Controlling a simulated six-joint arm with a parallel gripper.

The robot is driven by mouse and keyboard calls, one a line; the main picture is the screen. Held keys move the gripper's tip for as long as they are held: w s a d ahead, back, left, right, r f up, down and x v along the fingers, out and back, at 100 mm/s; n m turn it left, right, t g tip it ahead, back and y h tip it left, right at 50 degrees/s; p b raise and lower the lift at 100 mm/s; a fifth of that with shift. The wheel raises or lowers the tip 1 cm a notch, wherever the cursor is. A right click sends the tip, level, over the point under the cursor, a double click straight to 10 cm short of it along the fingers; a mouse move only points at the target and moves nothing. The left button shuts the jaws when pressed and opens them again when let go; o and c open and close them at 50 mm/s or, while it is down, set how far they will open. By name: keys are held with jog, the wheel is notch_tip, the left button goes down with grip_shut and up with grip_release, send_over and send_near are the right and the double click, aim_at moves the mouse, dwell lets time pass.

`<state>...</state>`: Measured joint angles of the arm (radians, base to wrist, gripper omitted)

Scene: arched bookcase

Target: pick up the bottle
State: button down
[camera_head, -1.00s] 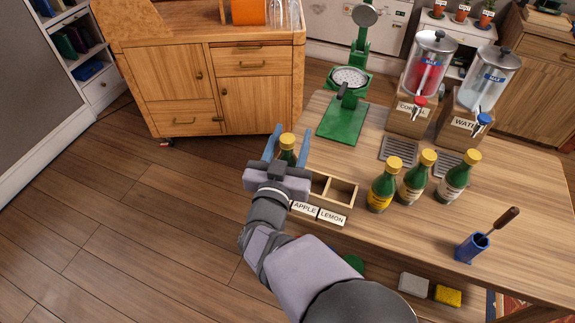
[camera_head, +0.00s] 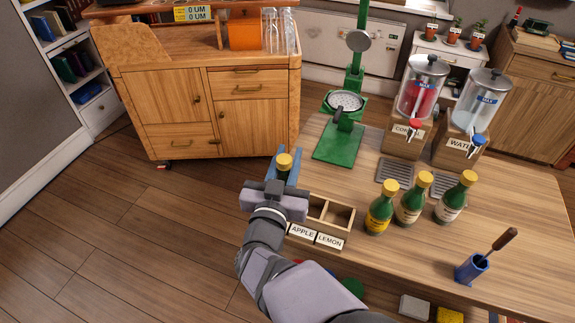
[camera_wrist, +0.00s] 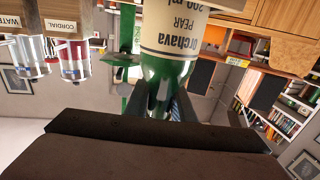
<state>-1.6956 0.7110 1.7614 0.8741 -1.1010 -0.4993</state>
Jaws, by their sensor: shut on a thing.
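A green bottle with a yellow cap (camera_head: 284,161) is between the fingers of my gripper (camera_head: 282,176) at the table's left end, beside the two-slot wooden box. My gripper is shut on this bottle. In the head view, the gripper body hides most of it. In the wrist view, the bottle (camera_wrist: 172,40) appears upside down, with a cream label reading "Orchava PEAR 200 ml". The dark fingers (camera_wrist: 167,100) press on its green glass near the neck. I cannot tell whether its base touches anything.
Three similar yellow-capped bottles (camera_head: 412,199) stand right of the wooden box (camera_head: 320,218), labelled APPLE and LEMON. Behind are a green press (camera_head: 340,140) and two drink dispensers (camera_head: 415,100). A blue holder (camera_head: 471,270) stands at the front right. A wooden cabinet (camera_head: 215,90) is at the back left.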

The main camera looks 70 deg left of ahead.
notch_tip(320, 180, up, 9)
jog(key=shift+p, duration=0.3)
